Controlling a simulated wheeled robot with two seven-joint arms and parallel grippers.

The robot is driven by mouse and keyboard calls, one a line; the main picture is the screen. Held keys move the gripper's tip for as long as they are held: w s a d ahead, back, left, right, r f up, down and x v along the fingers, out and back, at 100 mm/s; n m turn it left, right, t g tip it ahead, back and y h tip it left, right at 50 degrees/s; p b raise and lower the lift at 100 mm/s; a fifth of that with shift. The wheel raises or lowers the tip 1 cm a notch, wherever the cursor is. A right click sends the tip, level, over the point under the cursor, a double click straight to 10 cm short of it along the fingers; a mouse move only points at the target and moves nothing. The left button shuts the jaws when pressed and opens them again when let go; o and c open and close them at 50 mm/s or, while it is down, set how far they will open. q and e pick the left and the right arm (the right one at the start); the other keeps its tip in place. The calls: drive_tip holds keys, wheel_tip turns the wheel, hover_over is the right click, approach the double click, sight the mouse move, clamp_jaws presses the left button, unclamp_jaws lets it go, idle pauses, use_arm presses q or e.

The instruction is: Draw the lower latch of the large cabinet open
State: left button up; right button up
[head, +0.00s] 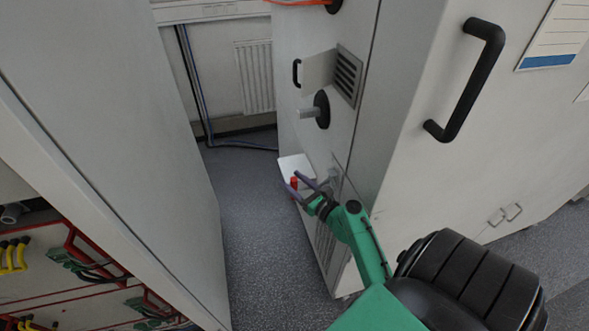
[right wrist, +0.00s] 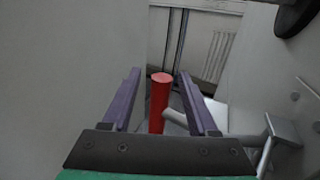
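The large cabinet (head: 410,130) is pale grey and fills the right half of the head view. Low on its left-hand face is a small red grip (head: 294,184), which I take to be the lower latch's handle. In the right wrist view it is an upright red cylinder (right wrist: 160,100) joined to a pale metal bar (right wrist: 176,116). My right gripper (head: 294,179) is open, its two purple fingers on either side of the red cylinder with visible gaps. It also shows in the right wrist view (right wrist: 159,76). My left gripper is not in view.
Above the latch are a black round knob with a metal lever (head: 315,111) and a small open flap (head: 318,70). A white plate (head: 296,167) sits by the red grip. A tall grey cabinet (head: 120,130) stands left, with a floor aisle (head: 245,200) between.

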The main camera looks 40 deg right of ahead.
drive_tip(key=shift+s, duration=0.1)
drive_tip(key=shift+s+f, duration=0.15)
drive_tip(key=shift+s, duration=0.2)
drive_tip(key=s+b, duration=0.3)
drive_tip(key=s, duration=1)
drive_tip(key=shift+s+d+b, duration=0.25)
drive_tip(key=shift+s+b, duration=0.1)
drive_tip(key=shift+s, duration=0.05)
